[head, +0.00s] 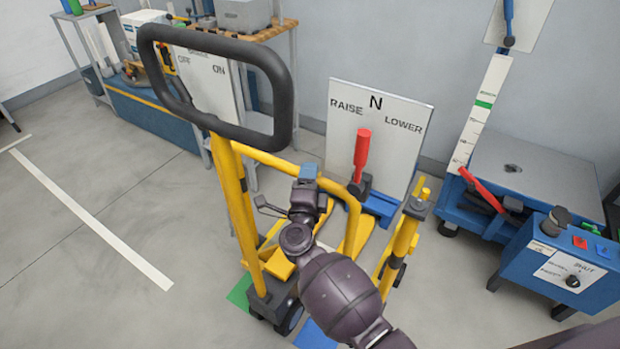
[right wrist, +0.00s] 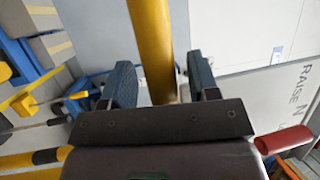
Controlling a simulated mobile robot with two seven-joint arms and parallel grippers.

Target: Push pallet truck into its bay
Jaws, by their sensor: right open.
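The pallet truck stands in the middle of the head view, with a black loop handle (head: 285,95) on yellow posts (head: 238,205) and a yellow crossbar (head: 268,160). A dark wheel shows low on it. My right gripper (head: 308,174) is at the crossbar, its arm hiding part of the truck. In the right wrist view, the right gripper (right wrist: 160,84) is open, with a yellow bar (right wrist: 152,40) between its two blue-grey fingers. A gap shows beside the bar; I cannot tell whether it touches a finger. My left gripper is not in view. I cannot make out the bay's outline.
A RAISE/N/LOWER panel (head: 380,135) with a red lever (head: 362,150) stands behind the truck. A blue lift table (head: 530,180) and control box (head: 565,265) stand at right, a workbench (head: 150,105) at back left. Left floor is clear, with a white line (head: 95,220).

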